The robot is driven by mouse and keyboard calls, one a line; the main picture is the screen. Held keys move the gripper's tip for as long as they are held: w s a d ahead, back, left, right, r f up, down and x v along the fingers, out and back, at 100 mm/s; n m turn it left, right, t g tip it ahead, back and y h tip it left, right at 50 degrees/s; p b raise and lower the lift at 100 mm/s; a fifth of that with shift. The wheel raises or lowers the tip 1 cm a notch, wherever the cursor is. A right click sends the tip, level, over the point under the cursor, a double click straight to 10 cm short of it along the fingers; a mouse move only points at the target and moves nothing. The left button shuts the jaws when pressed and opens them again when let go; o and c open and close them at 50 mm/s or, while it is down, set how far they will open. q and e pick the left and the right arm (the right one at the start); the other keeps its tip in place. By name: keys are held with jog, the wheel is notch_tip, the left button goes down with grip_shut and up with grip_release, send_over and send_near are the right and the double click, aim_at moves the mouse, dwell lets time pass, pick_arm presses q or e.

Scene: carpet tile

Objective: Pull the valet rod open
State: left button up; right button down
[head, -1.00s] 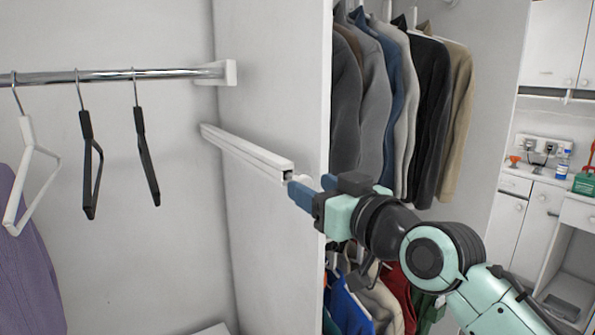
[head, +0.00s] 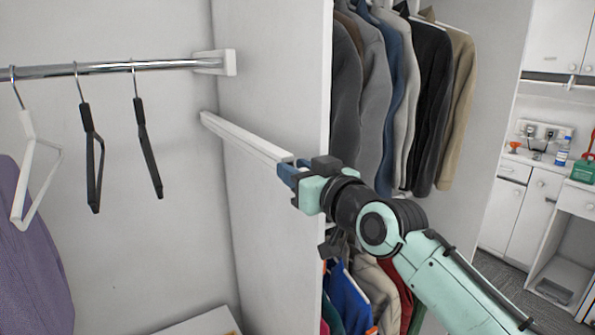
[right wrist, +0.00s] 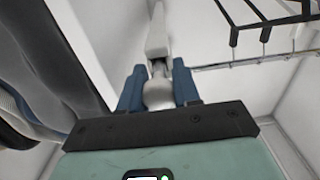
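The valet rod is a slim white rail (head: 240,135) fixed along the white partition, with a pale rounded knob at its front end. In the right wrist view the knob (right wrist: 158,93) sits between my right gripper's two blue fingers, below the rail's open end (right wrist: 157,40). My right gripper (head: 290,170) is at the rail's front end. Its fingers lie against both sides of the knob and look closed on it. In the head view the gripper largely hides the knob. My left gripper is not in view.
A chrome rail (head: 110,68) with several hangers is on the left, above a purple garment (head: 30,250). Jackets (head: 385,100) hang beyond the partition edge (head: 328,80), with more clothes below. A counter with small items stands at far right.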

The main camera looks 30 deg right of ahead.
jog(key=shift+s, duration=0.25)
pick_arm(q)
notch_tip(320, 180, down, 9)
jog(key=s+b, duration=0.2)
jog(key=b, duration=0.7)
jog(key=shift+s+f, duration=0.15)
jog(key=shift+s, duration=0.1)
pick_arm(e)
jog(key=s+d, duration=0.2)
jog(key=s, duration=2.2)
jog(key=shift+s, duration=0.4)
jog(key=c, duration=0.8)
grip_release()
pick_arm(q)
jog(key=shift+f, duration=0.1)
pick_arm(e)
jog(key=s, duration=0.9)
jog(key=s+d, duration=0.1)
jog(key=s, duration=0.3)
jog(key=shift+s, duration=0.15)
